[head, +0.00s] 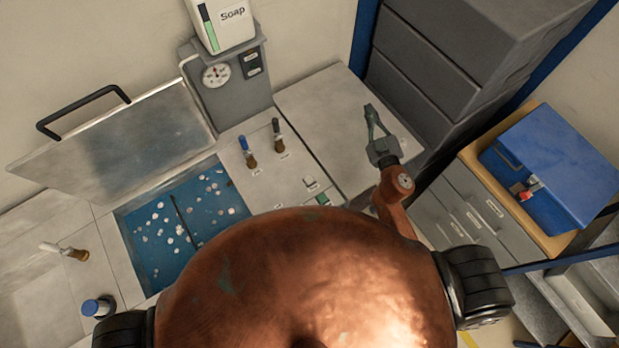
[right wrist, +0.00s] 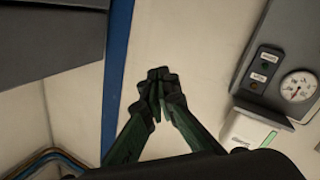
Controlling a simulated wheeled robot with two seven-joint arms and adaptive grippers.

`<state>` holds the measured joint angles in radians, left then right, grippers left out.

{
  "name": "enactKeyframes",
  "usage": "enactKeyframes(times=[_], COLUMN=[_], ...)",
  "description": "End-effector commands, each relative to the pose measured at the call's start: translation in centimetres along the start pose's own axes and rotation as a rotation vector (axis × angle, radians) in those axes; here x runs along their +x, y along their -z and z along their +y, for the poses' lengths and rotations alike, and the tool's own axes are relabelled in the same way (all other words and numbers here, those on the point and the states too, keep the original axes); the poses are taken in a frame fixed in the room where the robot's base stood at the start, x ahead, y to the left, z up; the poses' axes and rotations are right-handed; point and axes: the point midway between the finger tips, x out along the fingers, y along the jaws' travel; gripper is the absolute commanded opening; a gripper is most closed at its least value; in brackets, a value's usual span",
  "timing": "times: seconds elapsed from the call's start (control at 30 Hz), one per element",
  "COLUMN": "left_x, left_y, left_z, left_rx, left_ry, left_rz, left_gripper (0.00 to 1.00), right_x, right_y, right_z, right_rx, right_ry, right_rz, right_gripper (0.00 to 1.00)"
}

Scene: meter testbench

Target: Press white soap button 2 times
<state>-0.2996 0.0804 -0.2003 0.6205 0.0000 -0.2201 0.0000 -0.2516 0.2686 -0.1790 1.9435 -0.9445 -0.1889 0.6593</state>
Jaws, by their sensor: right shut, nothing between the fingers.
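A white soap dispenser (head: 222,22) marked "Soap", with a green strip, hangs at the top of the head view above a grey gauge panel. Its lower part also shows in the right wrist view (right wrist: 248,130). A small white button (head: 310,181) sits on the counter, just behind a green button (head: 322,199); its label is too small to read. My right gripper (head: 371,112) is shut and empty above the counter's right part, to the right of both buttons and touching nothing. It also shows shut in the right wrist view (right wrist: 160,80). My left gripper is out of view.
A raised metal lid (head: 120,140) stands behind a blue basin (head: 150,225) with small pale pieces. A blue-handled lever (head: 247,150) and a black-handled lever (head: 278,133) rise left of the buttons. Grey stacked boxes (head: 430,65) stand behind my right gripper; a blue toolbox (head: 560,160) is far right.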

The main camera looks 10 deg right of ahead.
Motion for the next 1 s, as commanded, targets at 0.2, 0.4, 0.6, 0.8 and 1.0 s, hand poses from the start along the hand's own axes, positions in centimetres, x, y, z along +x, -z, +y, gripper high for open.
enactKeyframes(times=[0.2,0.4,0.6,0.8,1.0], left_x=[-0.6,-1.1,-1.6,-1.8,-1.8], left_y=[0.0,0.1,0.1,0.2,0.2], left_z=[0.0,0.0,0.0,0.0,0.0], left_rx=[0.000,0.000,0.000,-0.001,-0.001], left_ry=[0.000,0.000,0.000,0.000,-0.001], left_rz=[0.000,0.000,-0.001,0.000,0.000], left_gripper=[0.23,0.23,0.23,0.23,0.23], right_x=[0.9,-1.6,-4.9,-6.8,-7.3], right_y=[8.9,10.4,4.2,-1.3,-2.9], right_z=[-7.5,-17.7,-24.1,-24.9,-24.9], right_rx=[-0.156,-0.350,-0.543,-0.646,-0.670], right_ry=[0.266,0.660,1.042,1.227,1.269], right_rz=[0.290,0.406,0.287,0.123,0.070], right_gripper=[0.00,0.00,0.00,0.00,0.00])
